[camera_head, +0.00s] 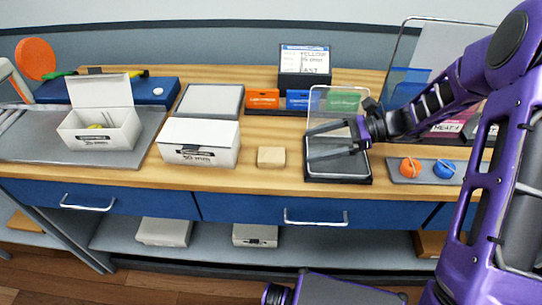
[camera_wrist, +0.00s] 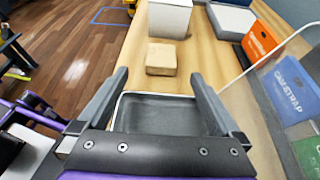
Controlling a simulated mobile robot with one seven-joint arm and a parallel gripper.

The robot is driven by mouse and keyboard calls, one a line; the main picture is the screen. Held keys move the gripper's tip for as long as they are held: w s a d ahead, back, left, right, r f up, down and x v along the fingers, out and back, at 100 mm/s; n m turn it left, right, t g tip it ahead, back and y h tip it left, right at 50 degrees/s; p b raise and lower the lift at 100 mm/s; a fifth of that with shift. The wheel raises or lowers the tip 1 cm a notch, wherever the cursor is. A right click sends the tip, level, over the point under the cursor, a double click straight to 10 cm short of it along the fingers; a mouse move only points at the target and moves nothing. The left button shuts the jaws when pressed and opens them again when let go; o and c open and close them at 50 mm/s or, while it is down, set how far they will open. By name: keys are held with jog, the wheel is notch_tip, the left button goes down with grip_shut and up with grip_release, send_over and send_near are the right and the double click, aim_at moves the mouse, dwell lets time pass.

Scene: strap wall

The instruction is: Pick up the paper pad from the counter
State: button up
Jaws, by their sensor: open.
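A small tan block-shaped pad (camera_head: 271,157), which may be the paper pad, lies flat on the wooden counter (camera_head: 285,184) between a white box and a black tray. It also shows in the wrist view (camera_wrist: 161,59), just beyond my fingertips. My gripper (camera_head: 308,143) is open and empty, with its fingers pointing left over the black tray (camera_head: 338,180), to the right of the pad. In the wrist view my gripper (camera_wrist: 160,76) spans the tray, and the pad lies ahead, between the lines of the two fingers and apart from them.
A white box marked 50 mm (camera_head: 199,142) stands left of the pad. An open white box (camera_head: 100,127) sits on a grey mat farther left. Orange (camera_head: 262,99), blue and green cards stand behind. A clear panel rises by the tray. Orange and blue balls (camera_head: 444,169) sit right.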

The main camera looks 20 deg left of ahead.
aim_at(278, 154)
jog(key=x, duration=1)
jog(key=shift+a+f, duration=0.3)
jog(key=shift+f, duration=0.05)
jog(key=c, duration=1.2)
